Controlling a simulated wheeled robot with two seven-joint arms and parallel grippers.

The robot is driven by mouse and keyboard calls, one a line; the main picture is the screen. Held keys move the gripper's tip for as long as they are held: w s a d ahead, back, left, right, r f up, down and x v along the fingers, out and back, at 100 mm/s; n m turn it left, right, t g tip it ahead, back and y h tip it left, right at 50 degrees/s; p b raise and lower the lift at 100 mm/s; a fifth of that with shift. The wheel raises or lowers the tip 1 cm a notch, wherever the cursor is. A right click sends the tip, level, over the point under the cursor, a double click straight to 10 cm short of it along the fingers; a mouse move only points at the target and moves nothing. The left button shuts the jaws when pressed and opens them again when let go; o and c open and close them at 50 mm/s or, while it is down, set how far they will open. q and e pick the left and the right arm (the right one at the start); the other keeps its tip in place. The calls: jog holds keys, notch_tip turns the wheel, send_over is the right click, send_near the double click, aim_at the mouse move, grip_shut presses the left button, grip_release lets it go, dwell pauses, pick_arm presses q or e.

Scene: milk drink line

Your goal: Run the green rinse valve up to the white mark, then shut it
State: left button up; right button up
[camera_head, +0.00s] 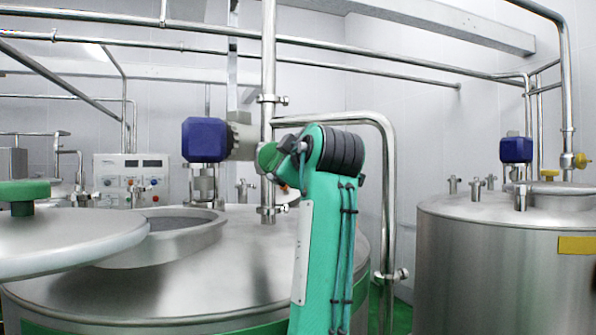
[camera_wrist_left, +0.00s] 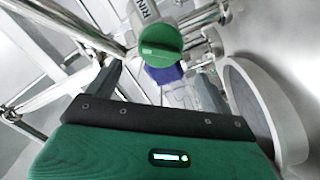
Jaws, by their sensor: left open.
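The green rinse valve knob (camera_wrist_left: 160,42) is round with a slot-like mark on its face and sits at the top of the left wrist view. A label beside it reads "RIN", the rest cut off. My left gripper (camera_wrist_left: 161,80) is open and empty, its two fingers apart on either side below the knob; I cannot tell how near they are. In the head view my green arm stands in the middle and hides the gripper. A dark green piece (camera_head: 268,157) shows at its left; I cannot tell if it is the valve. My right gripper is not in view.
A steel tank (camera_head: 230,275) with an open hatch and a raised lid (camera_head: 75,245) is at the left. A blue motor (camera_head: 204,140) and vertical pipe (camera_head: 268,75) stand near my arm. A second tank (camera_head: 490,260) is at the right. A control panel (camera_head: 130,180) is behind.

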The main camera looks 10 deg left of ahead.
pick_arm(q)
jog(key=b+v, duration=0.2)
jog(key=v, duration=0.4)
jog(key=shift+s+d, duration=0.2)
jog(key=shift+s, duration=0.05)
